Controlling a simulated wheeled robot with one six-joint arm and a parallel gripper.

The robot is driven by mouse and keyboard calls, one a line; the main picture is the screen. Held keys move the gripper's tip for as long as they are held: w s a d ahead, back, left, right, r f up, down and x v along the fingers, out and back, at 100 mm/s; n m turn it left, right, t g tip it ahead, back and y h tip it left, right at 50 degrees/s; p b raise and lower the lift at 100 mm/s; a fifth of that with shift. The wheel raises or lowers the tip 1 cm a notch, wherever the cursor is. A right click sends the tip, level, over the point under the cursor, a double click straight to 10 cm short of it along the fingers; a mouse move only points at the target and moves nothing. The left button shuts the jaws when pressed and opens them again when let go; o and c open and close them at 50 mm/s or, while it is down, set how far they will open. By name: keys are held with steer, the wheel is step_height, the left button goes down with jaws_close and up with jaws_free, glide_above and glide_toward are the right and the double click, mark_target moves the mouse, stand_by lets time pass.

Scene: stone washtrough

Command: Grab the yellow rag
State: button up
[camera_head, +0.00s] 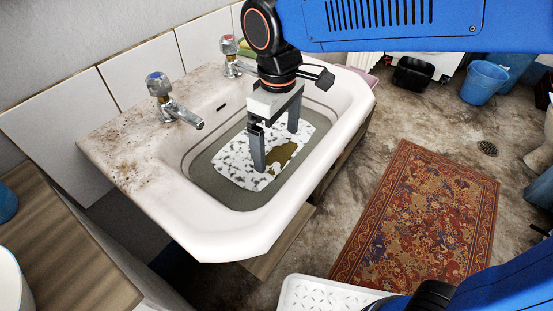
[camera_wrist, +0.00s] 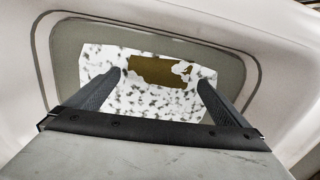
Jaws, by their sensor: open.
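The yellow rag (camera_head: 281,155) is a dark mustard patch in the sink basin, lying among white foam with dark speckles (camera_head: 235,163). In the wrist view the rag (camera_wrist: 158,71) lies beyond and between the two fingertips, partly covered by foam at its edges. My gripper (camera_head: 276,146) is open and points down into the basin, its fingers over the foam beside the rag. In the wrist view my gripper (camera_wrist: 158,80) shows both fingers wide apart with nothing between them. I cannot tell whether the fingertips touch the foam.
The white sink (camera_head: 225,243) has raised walls around the basin. Two taps stand at its back edge, one on the left (camera_head: 172,100) and one farther right (camera_head: 230,52). A patterned red rug (camera_head: 420,215) lies on the floor to the right. A blue bucket (camera_head: 483,82) stands farther back.

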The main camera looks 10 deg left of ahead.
mark_target(278, 161)
steer(key=shift+f, duration=1.5)
steer(key=c, duration=1)
